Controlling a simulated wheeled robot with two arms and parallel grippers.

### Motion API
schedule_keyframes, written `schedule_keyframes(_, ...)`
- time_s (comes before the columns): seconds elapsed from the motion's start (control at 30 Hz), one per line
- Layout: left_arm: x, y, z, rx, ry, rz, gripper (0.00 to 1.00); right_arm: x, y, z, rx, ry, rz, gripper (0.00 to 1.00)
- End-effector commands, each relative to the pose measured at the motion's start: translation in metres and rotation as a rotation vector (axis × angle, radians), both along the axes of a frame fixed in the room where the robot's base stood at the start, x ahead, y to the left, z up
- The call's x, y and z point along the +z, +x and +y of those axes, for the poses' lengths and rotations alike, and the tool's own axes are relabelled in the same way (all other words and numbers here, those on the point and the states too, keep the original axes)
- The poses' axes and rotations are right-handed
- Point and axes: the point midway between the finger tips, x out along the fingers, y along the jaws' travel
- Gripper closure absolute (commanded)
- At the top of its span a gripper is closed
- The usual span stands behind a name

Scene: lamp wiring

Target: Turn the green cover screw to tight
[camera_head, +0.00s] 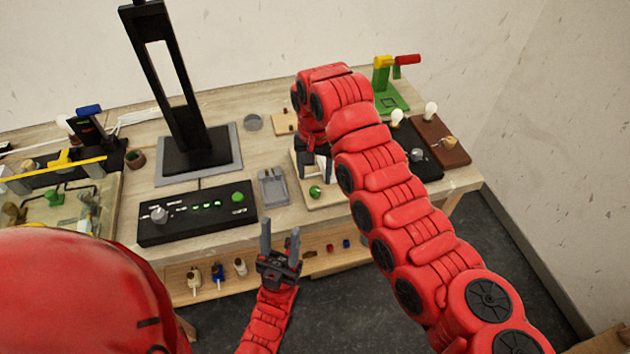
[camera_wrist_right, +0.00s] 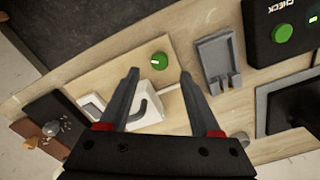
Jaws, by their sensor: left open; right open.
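The green cover screw (camera_head: 315,192) is a round green knob near the front of a small pale wooden board (camera_head: 335,196), right of centre on the table. In the right wrist view the screw (camera_wrist_right: 159,59) shows a light mark on top and lies just beyond the gap between my fingertips. My right gripper (camera_wrist_right: 159,72) is open and empty over the board, apart from the screw as far as I can tell. In the head view my right arm partly hides that gripper. My left gripper (camera_head: 280,232) is open and empty in front of the table edge, fingers pointing up.
A white block (camera_wrist_right: 148,106) stands on the board between my right fingers. A grey tray (camera_head: 274,187) lies left of the board. A black control panel (camera_head: 197,213) is farther left. A black lamp-like stand (camera_head: 196,150) rises behind it. Bulbs and dark holders (camera_head: 414,148) are at right.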

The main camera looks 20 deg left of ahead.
Motion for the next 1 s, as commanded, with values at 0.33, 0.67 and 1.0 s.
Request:
schedule_keyframes(0.33,-0.01,0.0,0.0,0.0,0.0,0.0,0.5,0.065,0.0,-0.001,-0.001,-0.005,-0.003,0.36)
schedule_keyframes(0.67,-0.016,0.0,0.0,0.0,0.0,0.0,0.5,0.112,0.0,-0.001,-0.001,-0.004,-0.001,0.36)
schedule_keyframes(1.0,-0.016,0.0,0.0,0.0,0.0,0.0,0.5,0.124,-0.001,-0.001,0.0,-0.002,0.002,0.36)
